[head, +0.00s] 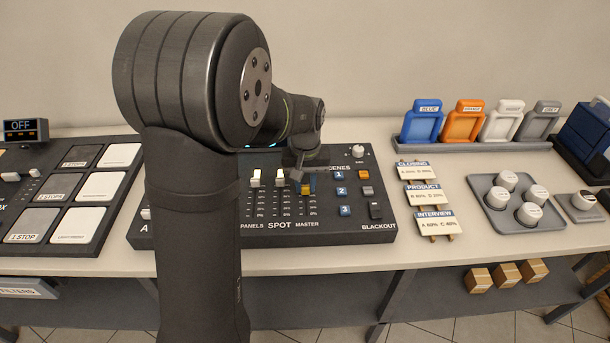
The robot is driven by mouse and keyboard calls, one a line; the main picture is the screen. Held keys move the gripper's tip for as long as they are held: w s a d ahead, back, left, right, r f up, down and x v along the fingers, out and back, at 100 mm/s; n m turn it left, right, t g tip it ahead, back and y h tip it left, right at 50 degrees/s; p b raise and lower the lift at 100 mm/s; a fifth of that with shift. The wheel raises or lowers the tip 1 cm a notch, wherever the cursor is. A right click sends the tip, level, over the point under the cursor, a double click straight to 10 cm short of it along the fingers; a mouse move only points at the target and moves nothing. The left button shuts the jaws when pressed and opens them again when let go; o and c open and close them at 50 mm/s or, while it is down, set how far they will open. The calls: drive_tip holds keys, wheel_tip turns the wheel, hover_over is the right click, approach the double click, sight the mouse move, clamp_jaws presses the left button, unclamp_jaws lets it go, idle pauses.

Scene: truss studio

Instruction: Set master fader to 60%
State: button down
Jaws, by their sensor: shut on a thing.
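The dark lighting console (365,237) lies on the table behind my arm. White fader knobs (255,177) (279,176) stand to the left, over the PANELS and SPOT labels.
Blue scene buttons (341,191) and a blackout switch (376,211) lie right of the fader. A white rotary knob (358,152) is at the console's back. Cue cards (434,223) and a grey tray (490,213) with white pucks stand further right.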

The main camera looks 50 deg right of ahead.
drive_tip(key=shift+s+a, duration=0.3)
drive_tip(key=c, duration=1.2)
unclamp_jaws()
drive_tip(key=shift+c, duration=0.2)
wheel_tip(320, 180, up, 18)
drive_tip(key=shift+f, duration=0.25)
